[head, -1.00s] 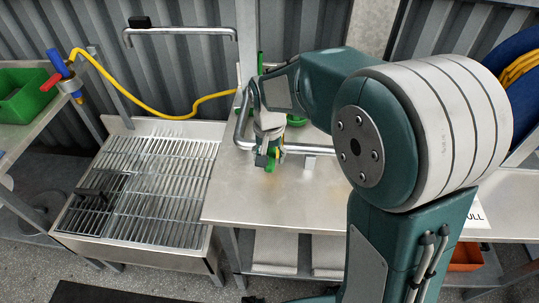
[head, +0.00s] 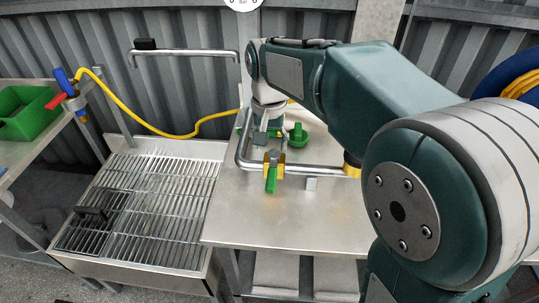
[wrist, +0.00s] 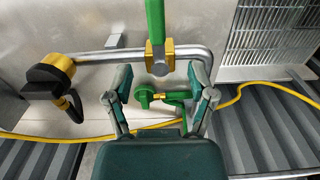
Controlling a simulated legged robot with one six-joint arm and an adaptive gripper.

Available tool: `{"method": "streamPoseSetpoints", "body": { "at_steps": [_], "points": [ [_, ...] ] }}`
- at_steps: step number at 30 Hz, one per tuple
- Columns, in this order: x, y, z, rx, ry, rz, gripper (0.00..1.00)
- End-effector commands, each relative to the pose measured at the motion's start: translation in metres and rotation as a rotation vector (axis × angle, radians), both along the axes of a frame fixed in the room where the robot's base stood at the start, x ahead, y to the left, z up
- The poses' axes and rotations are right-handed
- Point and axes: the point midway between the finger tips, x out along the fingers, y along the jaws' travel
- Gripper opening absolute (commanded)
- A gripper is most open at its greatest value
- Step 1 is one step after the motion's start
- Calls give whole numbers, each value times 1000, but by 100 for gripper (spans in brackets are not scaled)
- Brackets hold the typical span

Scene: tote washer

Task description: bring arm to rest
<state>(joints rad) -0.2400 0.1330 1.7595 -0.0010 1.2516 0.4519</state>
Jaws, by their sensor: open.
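My gripper (head: 266,132) hangs from the arm over the far part of the steel bench (head: 290,220), behind the bent metal pipe (head: 310,168). In the wrist view my gripper (wrist: 160,95) has its two fingers spread, with nothing held between them. A green lever (head: 271,180) on a yellow collar (head: 273,158) sits on the pipe. The lever also shows in the wrist view (wrist: 155,22), just beyond the fingers and apart from them. A green fitting (head: 298,134) stands behind the pipe, and my gripper partly hides that area in the head view.
A grated steel sink (head: 165,200) is left of the bench. A green bin (head: 28,112) stands far left. The bench front is clear.

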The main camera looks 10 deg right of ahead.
Motion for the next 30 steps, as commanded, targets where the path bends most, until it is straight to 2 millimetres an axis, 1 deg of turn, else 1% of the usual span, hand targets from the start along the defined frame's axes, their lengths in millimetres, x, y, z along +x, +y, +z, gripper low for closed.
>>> {"method": "streamPoseSetpoints", "body": {
  "at_steps": [3, 15, 18, 20, 23, 27, 30],
  "points": [
    [0, 0, 4, -1, 1, 0, 71],
    [0, 0, 4, 0, 1, 0, 71],
    [-5, -4, 8, 3, -14, 4, 71],
    [-13, -10, 13, 7, -32, 12, 71],
    [-33, -25, 23, 16, -83, 30, 71],
    [-64, -46, 33, 22, -162, 63, 71],
    [-87, -59, 36, 20, -217, 87, 71]
  ]
}}
